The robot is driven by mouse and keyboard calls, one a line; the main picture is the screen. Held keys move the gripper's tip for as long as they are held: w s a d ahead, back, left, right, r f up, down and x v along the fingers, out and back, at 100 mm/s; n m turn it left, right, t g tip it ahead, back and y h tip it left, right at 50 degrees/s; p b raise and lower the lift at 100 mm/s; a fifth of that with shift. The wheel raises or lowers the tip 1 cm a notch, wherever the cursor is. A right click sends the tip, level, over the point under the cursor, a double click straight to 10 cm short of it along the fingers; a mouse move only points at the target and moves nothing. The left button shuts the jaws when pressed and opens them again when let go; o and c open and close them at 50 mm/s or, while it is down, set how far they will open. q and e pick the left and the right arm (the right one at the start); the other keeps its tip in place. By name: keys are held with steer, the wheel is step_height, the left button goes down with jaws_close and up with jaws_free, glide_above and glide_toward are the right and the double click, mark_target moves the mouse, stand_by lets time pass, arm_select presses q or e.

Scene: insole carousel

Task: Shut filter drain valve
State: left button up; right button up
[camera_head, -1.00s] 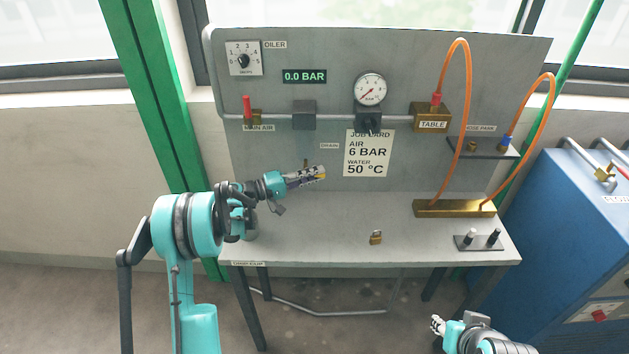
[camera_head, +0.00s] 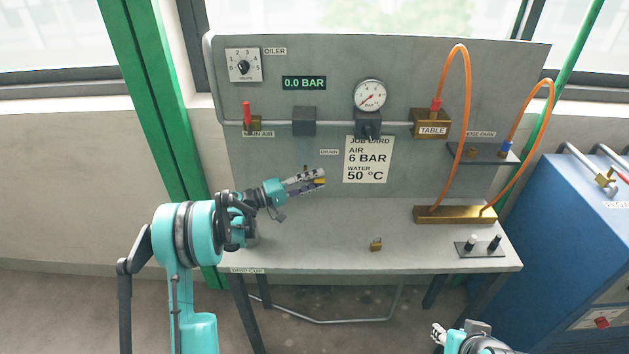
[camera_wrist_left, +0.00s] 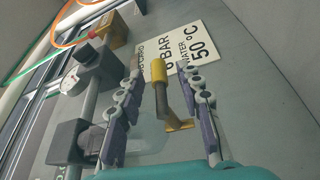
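The drain valve's lever, with its yellow grip (camera_wrist_left: 158,72) and brass stem (camera_wrist_left: 163,102), shows in the left wrist view. A yellow bit of it (camera_head: 320,182) shows in the head view by the fingertips, under the DRAIN label (camera_head: 329,152). My left gripper (camera_head: 323,177) is open, its fingers on either side of the lever; in the left wrist view (camera_wrist_left: 162,90) gaps show on both sides of it. A clear bowl (camera_wrist_left: 150,137) shows faintly behind the lever, below the grey filter block (camera_head: 304,121). My right gripper (camera_head: 436,331) is low at the bottom edge, too small to judge.
The grey bench (camera_head: 330,245) holds a brass padlock (camera_head: 376,244), a brass manifold (camera_head: 430,215) with orange hoses and a two-knob plate (camera_head: 470,252). The job card (camera_head: 368,160) is on the panel right of my left gripper. A red-handled main air valve (camera_head: 247,112) is above left.

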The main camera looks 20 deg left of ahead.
arm_select(q)
steer(key=v, duration=1.2)
steer(key=s+d+r+m+g+y, duration=0.1)
steer(key=s+d+g+y, duration=0.2)
steer(key=d, duration=0.4)
steer(key=s+d+r+g+y, duration=0.1)
steer(key=s+d+r+y, duration=0.15)
steer(key=s+d, duration=0.4)
steer(key=s+f+m+y, duration=0.2)
steer(key=s+y, duration=0.3)
steer(key=s, duration=0.5)
steer(key=s+a+f+m+y, duration=0.1)
steer(key=s+y, duration=0.3)
steer(key=s, duration=0.6)
steer(key=shift+f+m+y, duration=0.35)
steer(key=shift+f+m, duration=0.35)
steer(key=shift+f, duration=0.1)
